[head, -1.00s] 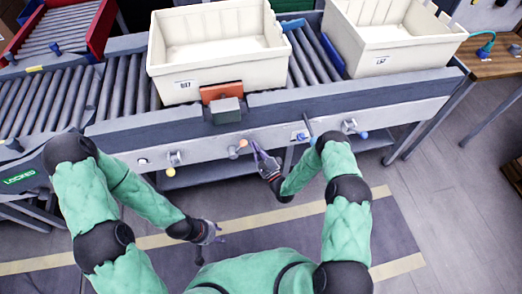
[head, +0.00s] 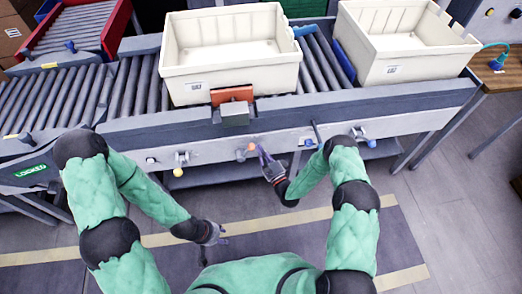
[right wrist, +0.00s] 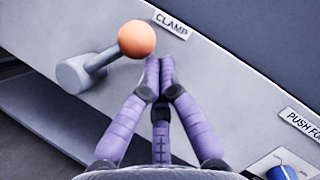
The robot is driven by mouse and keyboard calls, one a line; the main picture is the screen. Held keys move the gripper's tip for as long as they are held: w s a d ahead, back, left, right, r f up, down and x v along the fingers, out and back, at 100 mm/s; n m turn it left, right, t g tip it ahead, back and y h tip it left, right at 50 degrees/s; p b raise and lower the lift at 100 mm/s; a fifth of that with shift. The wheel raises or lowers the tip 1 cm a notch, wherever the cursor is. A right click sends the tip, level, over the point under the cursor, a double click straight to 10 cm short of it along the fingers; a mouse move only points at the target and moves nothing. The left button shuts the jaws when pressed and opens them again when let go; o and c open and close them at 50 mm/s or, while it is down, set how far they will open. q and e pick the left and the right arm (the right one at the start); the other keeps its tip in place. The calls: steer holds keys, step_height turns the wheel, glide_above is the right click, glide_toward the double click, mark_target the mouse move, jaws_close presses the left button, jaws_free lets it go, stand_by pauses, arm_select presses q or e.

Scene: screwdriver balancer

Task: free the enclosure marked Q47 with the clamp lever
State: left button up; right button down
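The clamp lever (right wrist: 136,40) has an orange ball knob on a grey arm, beside a "CLAMP" label (right wrist: 170,25) on the conveyor's side. In the head view its knob (head: 251,147) is below the red-orange block (head: 232,94) and grey block (head: 235,114). These blocks sit against the front of the left cream enclosure (head: 235,55), whose label is too small to read surely. My right gripper (right wrist: 160,62) is shut and empty, its tips just right of and below the knob, with no clear contact. My left gripper (head: 218,234) hangs low over the floor; its fingers are unclear.
A second cream enclosure (head: 400,50) stands right on the conveyor rollers, with a blue piece (head: 343,62) between. A blue knob (right wrist: 282,172) under a "PUSH FO..." label sits right of the clamp. A green "LOCKED" sign (head: 30,171) is far left. A wooden table (head: 497,77) stands right.

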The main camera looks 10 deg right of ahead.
mark_target(254, 146)
steer(key=shift+a+r+n, duration=0.15)
steer(key=shift+r+n, duration=0.1)
steer(key=shift+n, duration=0.05)
steer(key=shift+a+r+n+g+p, duration=0.5)
steer(key=shift+r+n+p, duration=0.2)
steer(key=shift+n, duration=0.2)
steer(key=shift+a+r+n+g+p, duration=0.4)
steer(key=shift+a+r+n+p, duration=0.15)
steer(key=shift+n+p, duration=0.3)
steer(key=a+r+n+g+p, duration=0.1)
steer(key=a+n, duration=0.1)
steer(key=shift+r+n, duration=0.15)
steer(key=shift+n, duration=0.2)
steer(key=a+n, duration=0.1)
steer(key=a+n+p, duration=0.1)
steer(key=a+g+h, duration=0.1)
steer(key=shift+r+n+p, duration=0.3)
steer(key=shift+n+p, duration=0.1)
steer(key=shift+a+n+g+h, duration=0.4)
steer(key=shift+a+n+h, duration=0.1)
steer(key=shift+a+n, duration=0.3)
steer(key=shift+a+f, duration=0.15)
steer(key=shift+a, duration=0.4)
steer(key=shift+a, duration=0.1)
